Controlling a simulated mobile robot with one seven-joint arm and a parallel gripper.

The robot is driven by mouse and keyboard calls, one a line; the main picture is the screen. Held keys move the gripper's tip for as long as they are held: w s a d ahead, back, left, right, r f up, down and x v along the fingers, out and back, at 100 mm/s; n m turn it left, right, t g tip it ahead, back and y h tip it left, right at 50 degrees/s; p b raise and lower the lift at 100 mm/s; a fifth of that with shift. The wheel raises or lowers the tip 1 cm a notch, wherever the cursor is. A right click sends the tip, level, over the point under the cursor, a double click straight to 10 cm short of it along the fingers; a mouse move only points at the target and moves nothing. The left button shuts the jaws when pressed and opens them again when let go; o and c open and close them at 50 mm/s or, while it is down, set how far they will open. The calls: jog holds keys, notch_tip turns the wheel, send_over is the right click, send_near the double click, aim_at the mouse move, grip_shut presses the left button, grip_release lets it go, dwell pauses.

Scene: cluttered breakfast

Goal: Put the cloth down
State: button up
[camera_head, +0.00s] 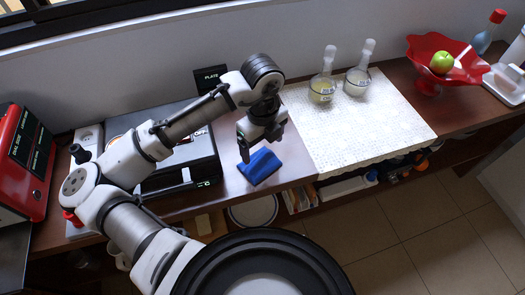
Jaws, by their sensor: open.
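The cloth (261,167) is a folded blue piece. It lies on the bare strip of counter between the dark appliance and the white lace mat. My gripper (246,155) is directly over the cloth's upper left side, pointing down. It is open. The fingertips are small and dark here, and I cannot tell whether they touch the cloth.
The black and silver appliance (198,160) stands left of the cloth. The lace mat (365,135) with two bottles (322,88) lies to the right. A red bowl (455,55) holds a green apple (442,63). A red machine (22,160) stands far left.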

aim_at(263, 154)
notch_tip(263, 154, up, 8)
jog(key=shift+f, duration=0.15)
dwell(0.6)
